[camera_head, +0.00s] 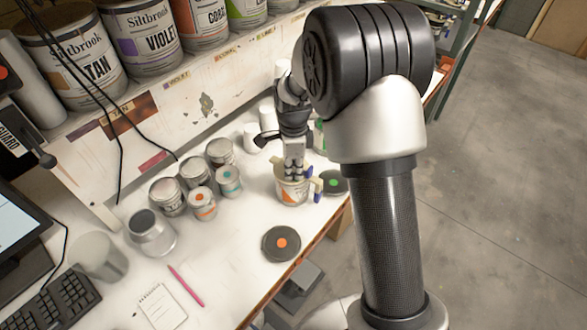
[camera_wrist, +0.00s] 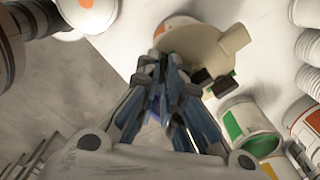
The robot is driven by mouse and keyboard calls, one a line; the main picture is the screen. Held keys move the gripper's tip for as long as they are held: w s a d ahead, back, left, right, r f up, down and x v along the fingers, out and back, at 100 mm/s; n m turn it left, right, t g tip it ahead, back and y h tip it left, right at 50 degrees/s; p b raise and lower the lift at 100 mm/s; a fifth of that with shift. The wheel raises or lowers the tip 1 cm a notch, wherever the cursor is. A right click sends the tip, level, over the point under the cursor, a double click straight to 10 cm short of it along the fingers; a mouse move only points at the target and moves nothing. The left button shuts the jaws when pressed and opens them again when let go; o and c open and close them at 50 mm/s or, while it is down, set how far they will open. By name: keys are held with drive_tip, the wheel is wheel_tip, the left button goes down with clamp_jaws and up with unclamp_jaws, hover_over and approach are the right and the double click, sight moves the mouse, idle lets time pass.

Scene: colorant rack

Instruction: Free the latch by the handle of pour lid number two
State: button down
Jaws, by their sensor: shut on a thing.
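A can with an orange label (camera_head: 292,191) stands on the white bench below my gripper (camera_head: 294,170). It wears a cream pour lid, whose disc and tab show best in the wrist view (camera_wrist: 212,48). A yellow and purple handle part (camera_head: 317,186) sticks out at the can's right side. In the wrist view my gripper (camera_wrist: 165,75) is shut at the lid's edge. A bit of blue-purple handle (camera_wrist: 153,116) shows between the fingers; they hide most of the grip. No number is readable on the lid.
A black disc with a green dot (camera_head: 335,182) lies right of the can; one with an orange dot (camera_head: 281,243) lies in front. Several small cans (camera_head: 168,196) stand to the left. A green-labelled can (camera_wrist: 247,126) is close by. The bench edge is near.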

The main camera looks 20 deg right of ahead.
drive_tip(key=shift+n, duration=0.7)
drive_tip(key=c, duration=2)
unclamp_jaws()
